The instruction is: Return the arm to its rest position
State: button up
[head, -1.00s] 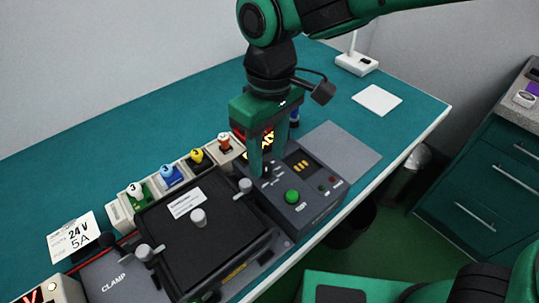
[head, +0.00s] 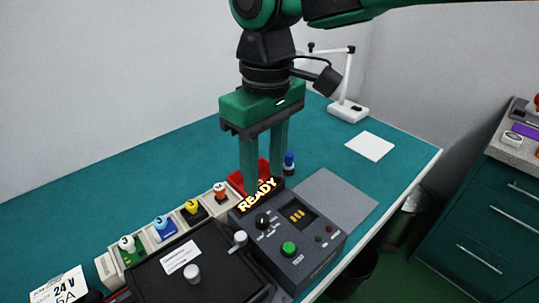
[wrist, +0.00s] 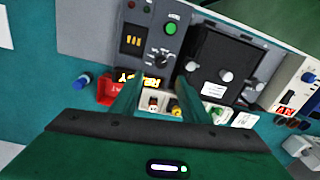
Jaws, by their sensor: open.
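My gripper (head: 265,165) is open and empty, with its two green fingers pointing down. It hangs above the back edge of the grey control box (head: 300,250), near the lit READY sign (head: 258,195). In the wrist view my gripper (wrist: 158,103) shows its fingers apart with nothing held between them. The control box (wrist: 150,30) with its green button and black dial lies beyond the fingertips there. My arm reaches in from the upper right of the head view.
A black clamp fixture (head: 190,265) stands left of the box. Numbered coloured modules (head: 165,228) line up behind it. A red bin (head: 243,180) and a blue-capped bottle (head: 289,163) are close behind the fingers. A white lamp (head: 348,108) stands at the back right. The table's back left is clear.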

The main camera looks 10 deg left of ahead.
jog(key=w+d+f+m, duration=0.1)
jog(key=w+d+m, duration=0.15)
jog(key=d, duration=0.65)
jog(key=w+d+f+m, duration=0.1)
jog(key=w+d+m, duration=0.15)
jog(key=d, duration=0.65)
jog(key=w+d+f+m, duration=0.2)
jog(key=d+m, duration=0.1)
jog(key=d, duration=0.6)
jog(key=s+d+f+m, duration=0.3)
jog(key=s+d+m, duration=0.2)
jog(key=d, duration=0.5)
jog(key=s+d+f+m, duration=0.3)
jog(key=s+d+m, duration=0.1)
jog(key=s+d, duration=0.5)
jog(key=shift+s+d+f+m, duration=0.3)
jog(key=shift+s+d+m, duration=0.1)
jog(key=shift+d, duration=0.25)
jog(key=shift+w, duration=0.1)
jog(key=shift+w+f, duration=0.25)
jog(key=shift+w, duration=0.35)
